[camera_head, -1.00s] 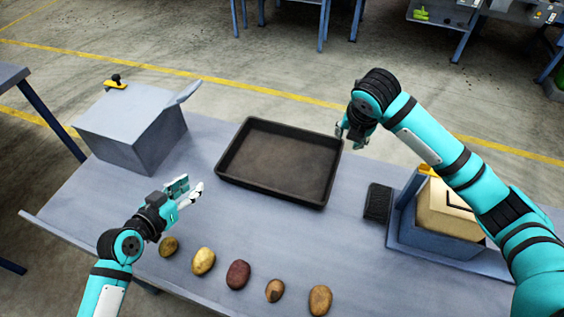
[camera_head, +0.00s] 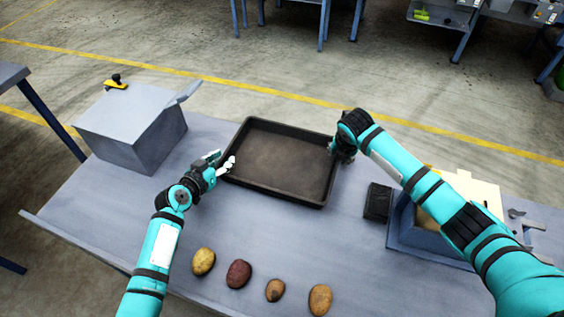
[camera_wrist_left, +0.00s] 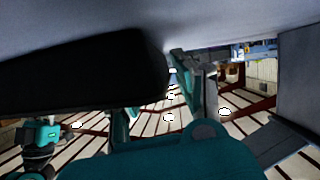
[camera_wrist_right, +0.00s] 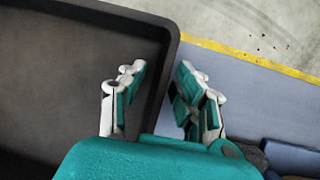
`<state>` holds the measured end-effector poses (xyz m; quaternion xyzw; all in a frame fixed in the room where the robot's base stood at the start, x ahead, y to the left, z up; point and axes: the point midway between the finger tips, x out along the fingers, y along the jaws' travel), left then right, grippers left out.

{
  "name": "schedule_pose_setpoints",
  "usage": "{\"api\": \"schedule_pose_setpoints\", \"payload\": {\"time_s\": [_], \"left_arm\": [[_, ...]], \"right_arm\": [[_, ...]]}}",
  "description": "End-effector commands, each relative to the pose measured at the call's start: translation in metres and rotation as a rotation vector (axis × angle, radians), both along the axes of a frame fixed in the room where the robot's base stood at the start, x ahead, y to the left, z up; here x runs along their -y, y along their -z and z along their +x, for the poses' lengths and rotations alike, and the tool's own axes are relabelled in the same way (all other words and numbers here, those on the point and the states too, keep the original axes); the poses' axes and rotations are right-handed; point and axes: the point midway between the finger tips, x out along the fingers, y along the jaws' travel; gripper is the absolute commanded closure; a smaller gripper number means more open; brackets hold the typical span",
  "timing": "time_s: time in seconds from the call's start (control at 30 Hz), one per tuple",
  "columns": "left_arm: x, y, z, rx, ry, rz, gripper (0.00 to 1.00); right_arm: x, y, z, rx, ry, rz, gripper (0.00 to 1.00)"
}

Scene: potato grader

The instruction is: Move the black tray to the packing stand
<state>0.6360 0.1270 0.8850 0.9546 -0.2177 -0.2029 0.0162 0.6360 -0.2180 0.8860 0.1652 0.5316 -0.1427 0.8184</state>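The black tray (camera_head: 275,187) lies flat and empty on the grey table. My left gripper (camera_head: 224,166) is at the tray's left wall, fingers apart; in the left wrist view the dark tray (camera_wrist_left: 80,75) reaches in toward the fingers of that gripper (camera_wrist_left: 165,100). My right gripper (camera_head: 340,152) is at the tray's right wall near the far corner. In the right wrist view this gripper (camera_wrist_right: 160,95) is open, with one finger over the inside of the tray (camera_wrist_right: 75,80) and one outside, the rim between them. I cannot make out which thing is the packing stand.
Several potatoes (camera_head: 238,273) lie along the table's near edge. A grey box (camera_head: 140,125) stands at the back left. A small black block (camera_head: 378,202) and a blue-grey bin (camera_head: 418,232) stand right of the tray. Table surface (camera_head: 110,205) is clear at left.

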Motion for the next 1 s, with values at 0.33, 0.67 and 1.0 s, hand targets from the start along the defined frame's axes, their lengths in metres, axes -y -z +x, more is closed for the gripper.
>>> {"api": "schedule_pose_setpoints", "payload": {"time_s": [0.33,0.67,1.0], "left_arm": [[0.0002,0.0003,0.0004,0.0,0.0,0.0,0.79],[-0.0001,0.0003,0.0002,0.0,0.0,0.0,1.0],[-0.0001,-0.0005,0.0006,0.001,-0.001,0.0,1.0]], "right_arm": [[-0.0001,0.0006,0.0001,0.0,0.0,0.0,0.79],[0.0,0.0004,0.0002,0.0,0.0,0.0,1.0],[0.0001,-0.0003,0.0005,0.001,0.0,0.0,1.0]]}}
